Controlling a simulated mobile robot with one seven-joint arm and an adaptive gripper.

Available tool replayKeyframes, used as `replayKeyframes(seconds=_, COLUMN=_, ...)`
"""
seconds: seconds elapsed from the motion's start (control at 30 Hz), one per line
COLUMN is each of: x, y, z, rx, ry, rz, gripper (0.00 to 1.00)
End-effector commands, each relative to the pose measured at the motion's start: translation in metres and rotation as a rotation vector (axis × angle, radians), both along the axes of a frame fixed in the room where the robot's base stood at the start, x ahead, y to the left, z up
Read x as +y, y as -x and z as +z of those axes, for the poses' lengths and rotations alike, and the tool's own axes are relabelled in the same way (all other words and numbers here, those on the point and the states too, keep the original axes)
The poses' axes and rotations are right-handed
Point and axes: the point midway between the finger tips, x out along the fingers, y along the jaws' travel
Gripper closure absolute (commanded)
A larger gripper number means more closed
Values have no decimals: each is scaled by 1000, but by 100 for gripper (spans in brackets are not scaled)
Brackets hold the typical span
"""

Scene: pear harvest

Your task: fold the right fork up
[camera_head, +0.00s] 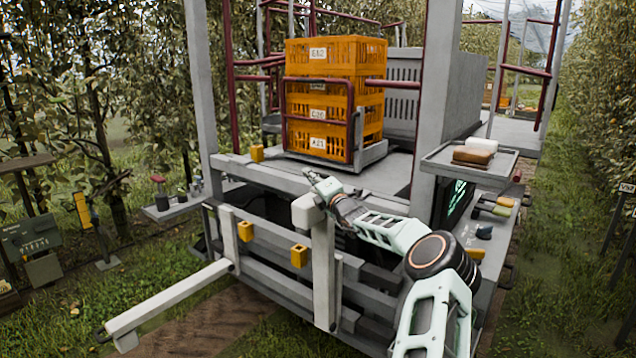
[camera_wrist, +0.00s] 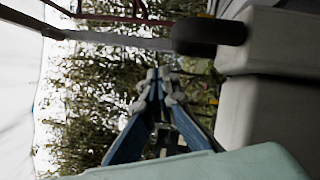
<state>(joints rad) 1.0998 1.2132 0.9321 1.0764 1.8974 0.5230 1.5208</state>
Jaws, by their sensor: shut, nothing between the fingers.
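The right fork (camera_head: 322,275) is a pale grey bar standing upright at the front of the platform, with a thicker block (camera_head: 308,212) at its top. The left fork (camera_head: 175,298) lies folded down and reaches out to the lower left. My gripper (camera_head: 311,176) is just above and behind the right fork's top block, shut and empty; whether it touches the fork cannot be told. In the wrist view my gripper's fingertips (camera_wrist: 158,76) are together, with nothing between them. Pale grey blocks (camera_wrist: 268,110) stand close on the right there, beside a dark rounded piece (camera_wrist: 208,37).
Stacked orange crates (camera_head: 333,95) stand on the platform behind my gripper. Yellow blocks (camera_head: 299,256) sit along the front rails. A side tray (camera_head: 467,167) is at the right, a small shelf (camera_head: 170,208) at the left. Grass (camera_head: 70,320) lies open at the lower left.

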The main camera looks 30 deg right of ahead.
Motion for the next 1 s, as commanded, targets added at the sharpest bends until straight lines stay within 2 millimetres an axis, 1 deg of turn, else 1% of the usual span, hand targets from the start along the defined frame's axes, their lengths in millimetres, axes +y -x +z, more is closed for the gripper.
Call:
replayKeyframes(seconds=0.07, x=3, y=-2, z=5, rx=-4, ry=2, rz=3, gripper=100)
replayKeyframes(seconds=0.1, x=3, y=1, z=5, rx=-4, ry=3, rz=2, gripper=100)
replayKeyframes(seconds=0.27, x=6, y=24, z=6, rx=-5, ry=4, rz=3, gripper=100)
replayKeyframes(seconds=0.5, x=11, y=61, z=12, rx=-6, ry=6, rz=4, gripper=100)
replayKeyframes(seconds=0.7, x=15, y=85, z=15, rx=-7, ry=6, rz=5, gripper=100)
replayKeyframes(seconds=0.83, x=16, y=94, z=16, rx=-6, ry=3, rz=5, gripper=100)
replayKeyframes(seconds=1.0, x=17, y=96, z=17, rx=-7, ry=4, rz=6, gripper=100)
